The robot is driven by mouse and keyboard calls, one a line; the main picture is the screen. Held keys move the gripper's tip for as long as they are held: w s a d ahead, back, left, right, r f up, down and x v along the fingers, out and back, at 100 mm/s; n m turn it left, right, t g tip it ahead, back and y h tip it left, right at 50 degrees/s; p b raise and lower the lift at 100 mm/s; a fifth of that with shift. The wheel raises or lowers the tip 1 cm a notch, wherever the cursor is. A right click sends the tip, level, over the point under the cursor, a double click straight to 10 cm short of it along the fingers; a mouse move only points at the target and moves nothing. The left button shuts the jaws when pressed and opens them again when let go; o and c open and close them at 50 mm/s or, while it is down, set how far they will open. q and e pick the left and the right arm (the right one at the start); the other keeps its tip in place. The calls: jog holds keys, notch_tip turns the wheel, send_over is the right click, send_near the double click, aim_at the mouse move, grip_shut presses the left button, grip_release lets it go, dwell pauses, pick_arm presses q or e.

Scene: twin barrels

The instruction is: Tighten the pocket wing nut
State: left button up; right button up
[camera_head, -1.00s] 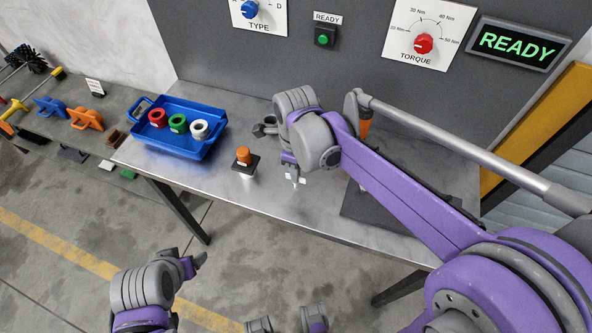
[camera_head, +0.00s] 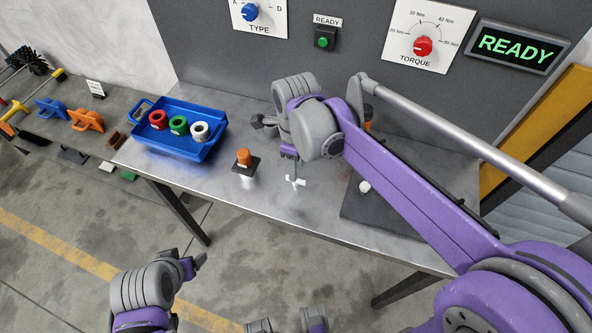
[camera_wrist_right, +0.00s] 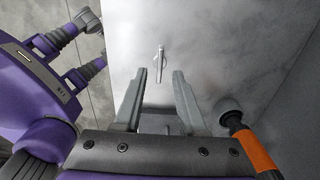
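A small pale wing nut (camera_head: 295,181) stands on the metal table, just below my right gripper in the head view. In the right wrist view the wing nut (camera_wrist_right: 160,62) is a thin silver piece, seen beyond and between the fingertips. My right gripper (camera_wrist_right: 157,85) is open, with a clear gap between its two grey fingers and nothing held. It also shows in the head view (camera_head: 289,152), partly hidden by its own wrist. My left gripper (camera_head: 197,263) is low on the left, off the table; its finger gap cannot be made out.
A blue tray (camera_head: 178,151) holds red, green and white rings. A dark mat (camera_head: 385,212) with a white knob (camera_head: 364,187) lies right. An orange-handled tool (camera_wrist_right: 255,150) is beside my right gripper.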

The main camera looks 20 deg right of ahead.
notch_tip(320, 180, up, 7)
jog(key=shift+r, duration=0.2)
dwell(0.5)
jog(key=n+t+p, duration=0.1)
jog(key=n+t, duration=0.2)
jog(key=n, duration=1)
send_near(299, 179)
jog(key=s+d+f, duration=0.2)
jog(key=s+d, duration=0.2)
jog(key=s+f+n, duration=0.1)
jog(key=s+n, duration=0.1)
jog(key=n, duration=0.1)
jog(key=s+d+f+n+t, duration=0.1)
jog(key=s+f+n, duration=0.1)
jog(key=n, duration=0.2)
jog(key=s+d+f+n+t, duration=0.1)
jog(key=s+f+n, duration=0.1)
jog(key=n, duration=0.1)
jog(key=shift+s+f+n+p, duration=0.1)
jog(key=shift+f+n+p, duration=0.05)
jog(key=shift+n+p, duration=0.25)
jog(key=shift+s+d+f+n, duration=0.1)
jog(key=shift+s+f+n, duration=0.2)
jog(key=shift+n, duration=0.3)
